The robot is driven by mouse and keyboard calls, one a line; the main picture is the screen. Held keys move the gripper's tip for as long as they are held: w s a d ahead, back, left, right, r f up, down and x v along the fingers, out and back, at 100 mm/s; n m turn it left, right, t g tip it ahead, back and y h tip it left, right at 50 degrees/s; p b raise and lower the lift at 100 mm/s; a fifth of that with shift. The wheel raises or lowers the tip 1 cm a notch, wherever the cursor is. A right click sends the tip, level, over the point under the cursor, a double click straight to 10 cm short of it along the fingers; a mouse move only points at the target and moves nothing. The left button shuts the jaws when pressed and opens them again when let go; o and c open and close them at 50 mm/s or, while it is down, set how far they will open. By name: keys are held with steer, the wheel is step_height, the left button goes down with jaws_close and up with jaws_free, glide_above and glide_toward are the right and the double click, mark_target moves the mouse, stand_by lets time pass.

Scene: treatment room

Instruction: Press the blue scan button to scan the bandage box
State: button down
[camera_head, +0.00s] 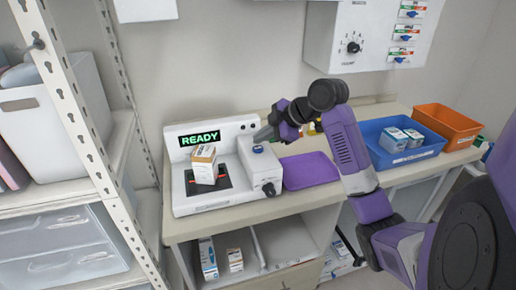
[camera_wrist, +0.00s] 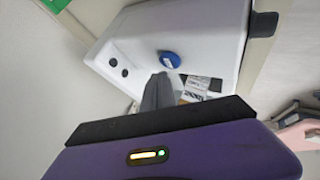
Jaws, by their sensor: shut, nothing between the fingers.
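The white scanner (camera_head: 228,196) stands on the counter with its screen (camera_head: 200,138) showing READY in green. The white and tan bandage box (camera_head: 205,170) stands on the black scan plate, across red lines. The blue scan button (camera_head: 258,149) is on top of the raised block at the scanner's right; it also shows in the wrist view (camera_wrist: 169,59). My gripper (camera_head: 262,135) is shut and empty, its tips just above and behind the button in the head view. In the wrist view the grey fingertips (camera_wrist: 161,80) are close to the button; contact cannot be told.
A purple tray (camera_head: 310,170) lies right of the scanner, below my arm. A blue bin (camera_head: 397,145) with boxes and an orange bin (camera_head: 447,126) stand further right. A wall unit (camera_head: 375,35) hangs above. A shelf rack (camera_head: 75,110) stands at the left.

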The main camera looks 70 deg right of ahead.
mark_target(261, 149)
steer(key=shift+f, duration=0.1)
steer(key=shift+f+b, duration=0.35)
steer(key=shift+b, duration=0.05)
steer(key=shift+f+b, duration=0.35)
steer(key=shift+f, duration=0.05)
stand_by(0.7)
stand_by(0.3)
steer(key=shift+r+p, duration=0.6)
steer(key=shift+r, duration=0.25)
steer(key=shift+r, duration=0.1)
steer(key=shift+r+p, duration=1.8)
steer(key=shift+r, duration=0.65)
